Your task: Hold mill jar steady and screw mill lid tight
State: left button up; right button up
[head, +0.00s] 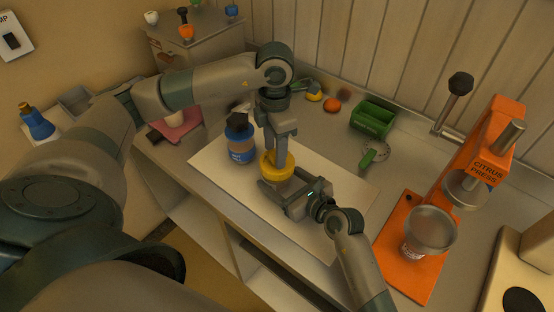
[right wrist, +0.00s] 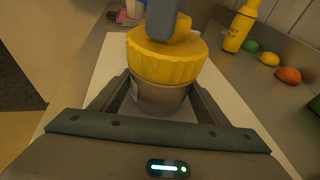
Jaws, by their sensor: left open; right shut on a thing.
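The mill jar (right wrist: 160,98) stands upright on the pale mat, with the yellow ribbed mill lid (right wrist: 165,62) on its top. In the head view the lid (head: 275,172) hides most of the jar. I cannot tell how tightly the lid sits. My right gripper (head: 278,186) is shut on the jar below the lid, one finger on each side. My left gripper (head: 280,158) points down from above, open, with its fingers at the top of the lid. Whether they touch the lid is unclear.
A blue jar (head: 240,152) stands just left on the mat (head: 328,222). A yellow bottle (right wrist: 240,28) and fruit (head: 332,105) are behind. A green box (head: 372,120) and round green-handled tool (head: 374,154) lie right, before the orange citrus press (head: 415,262).

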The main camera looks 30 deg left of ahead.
pick_arm(q)
jog(key=shift+n, duration=0.9)
jog(key=shift+d, duration=0.2)
jog(key=shift+c, duration=0.3)
jog(key=c, duration=1.1)
